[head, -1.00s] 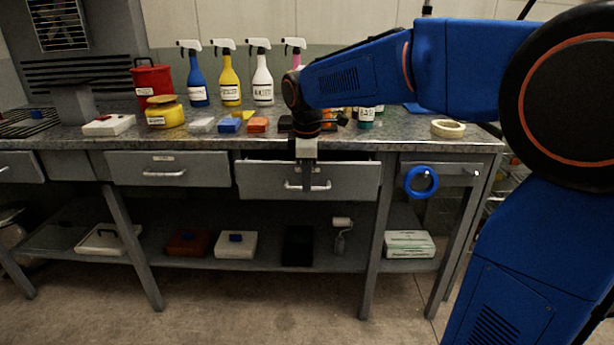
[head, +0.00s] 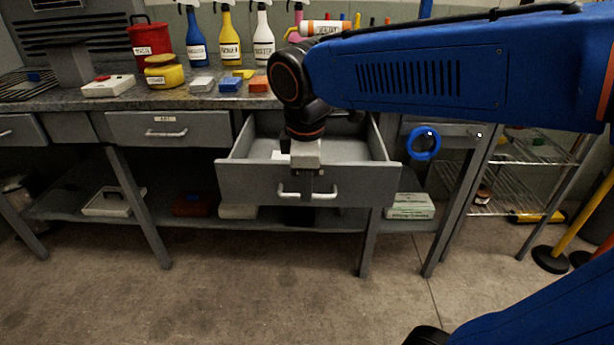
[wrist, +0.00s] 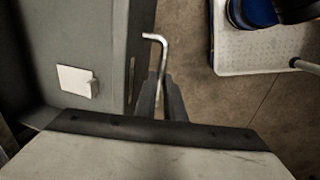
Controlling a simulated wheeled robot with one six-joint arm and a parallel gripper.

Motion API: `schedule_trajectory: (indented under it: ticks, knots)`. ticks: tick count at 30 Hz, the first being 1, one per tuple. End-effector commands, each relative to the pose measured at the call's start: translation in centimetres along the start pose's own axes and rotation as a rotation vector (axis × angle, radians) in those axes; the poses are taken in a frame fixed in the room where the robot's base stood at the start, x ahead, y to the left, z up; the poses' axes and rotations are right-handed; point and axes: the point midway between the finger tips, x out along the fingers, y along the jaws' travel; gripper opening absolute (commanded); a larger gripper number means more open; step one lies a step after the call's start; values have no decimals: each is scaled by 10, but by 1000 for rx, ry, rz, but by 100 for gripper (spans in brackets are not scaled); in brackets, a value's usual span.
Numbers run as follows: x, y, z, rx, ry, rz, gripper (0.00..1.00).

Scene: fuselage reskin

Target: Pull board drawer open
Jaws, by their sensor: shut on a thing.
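The board drawer (head: 245,184) is a grey metal drawer in the middle of the workbench, pulled well out so that its inside shows. Its light bar handle (head: 327,191) is on the drawer front. My gripper (head: 308,190) points down in front of the drawer and is shut on the handle. In the wrist view the fingers (wrist: 163,102) are on either side of the bent handle bar (wrist: 158,48). A small white item (wrist: 76,81) lies inside the open drawer. The fingers partly hide the middle of the handle.
A closed drawer (head: 168,128) is to the left. A blue tape ring (head: 411,145) hangs at the right drawer. Spray bottles (head: 229,50) and sponges (head: 231,84) stand on the bench top. The floor (head: 220,290) in front is clear.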

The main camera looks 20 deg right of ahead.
Motion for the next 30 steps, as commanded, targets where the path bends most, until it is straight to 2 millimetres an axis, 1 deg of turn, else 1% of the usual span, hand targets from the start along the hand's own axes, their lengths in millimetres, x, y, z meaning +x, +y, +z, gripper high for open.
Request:
schedule_trajectory:
  ticks: [4,14,15,17,18,26,30]
  knots:
    - [-2,-5,0,-1,2,2,0]
    - [-2,-5,0,0,2,2,0]
    - [-2,-5,0,0,2,2,12]
    - [-2,-5,0,0,2,2,26]
    - [-2,-5,0,0,2,2,28]
    - [-2,-5,0,0,1,1,28]
    - [-9,-5,-1,0,2,2,28]
